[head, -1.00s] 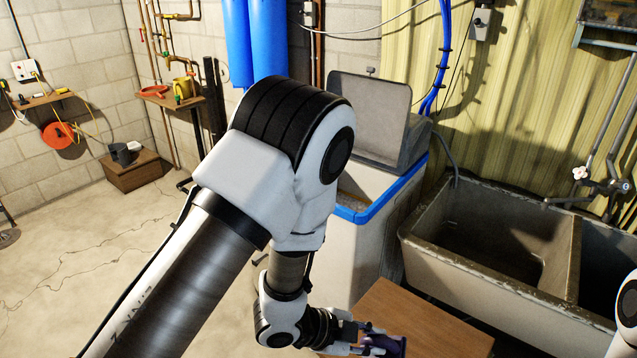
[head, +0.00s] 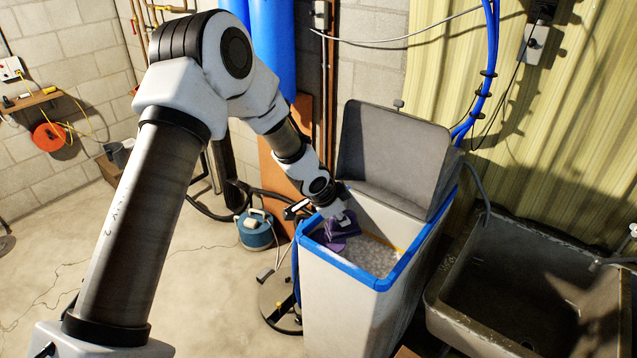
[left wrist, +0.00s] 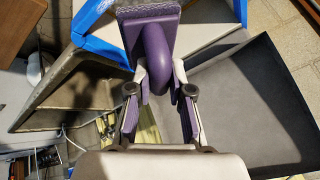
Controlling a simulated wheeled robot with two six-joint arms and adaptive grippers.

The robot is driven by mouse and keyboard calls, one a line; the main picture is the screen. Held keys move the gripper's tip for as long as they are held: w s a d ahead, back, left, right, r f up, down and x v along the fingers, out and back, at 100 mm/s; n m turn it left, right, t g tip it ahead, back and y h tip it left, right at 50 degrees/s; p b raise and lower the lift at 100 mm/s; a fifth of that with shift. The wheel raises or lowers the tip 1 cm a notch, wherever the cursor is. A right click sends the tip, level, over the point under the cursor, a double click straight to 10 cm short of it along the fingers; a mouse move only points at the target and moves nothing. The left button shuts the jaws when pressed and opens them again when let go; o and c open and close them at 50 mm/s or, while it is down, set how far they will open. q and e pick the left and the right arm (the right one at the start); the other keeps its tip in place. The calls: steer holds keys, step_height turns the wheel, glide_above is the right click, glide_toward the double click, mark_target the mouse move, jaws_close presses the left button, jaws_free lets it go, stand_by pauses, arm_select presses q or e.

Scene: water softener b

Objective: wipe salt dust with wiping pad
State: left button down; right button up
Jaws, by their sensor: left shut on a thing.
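My left gripper (head: 346,220) is over the open top of the softener cabinet (head: 345,318), near its left inner side. It is shut on the purple wiping pad (head: 333,241). White salt (head: 378,260) lies inside the cabinet. I cannot make out salt dust separately, nor tell whether the pad touches a surface. My right gripper is not in view.
The cabinet's blue rim (head: 372,280) surrounds the opening, with a grey lid (head: 392,155) raised behind. A concrete sink (head: 520,290) stands to the right. A teal canister (head: 255,229) and hoses are on the floor to the left.

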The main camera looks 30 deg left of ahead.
arm_select(q)
steer(key=a+r+n+g+y, duration=0.1)
steer(key=a+r+n, duration=0.15)
steer(key=a, duration=0.45)
steer(key=f+b, duration=0.2)
steer(key=f, duration=0.1)
steer(key=f+b, duration=0.1)
steer(key=f, duration=0.1)
steer(key=shift+s+d, duration=0.15)
steer(key=shift+d, duration=0.15)
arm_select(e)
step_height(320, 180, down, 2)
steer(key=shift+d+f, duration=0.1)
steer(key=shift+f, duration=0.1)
arm_select(q)
steer(key=shift+r, duration=0.1)
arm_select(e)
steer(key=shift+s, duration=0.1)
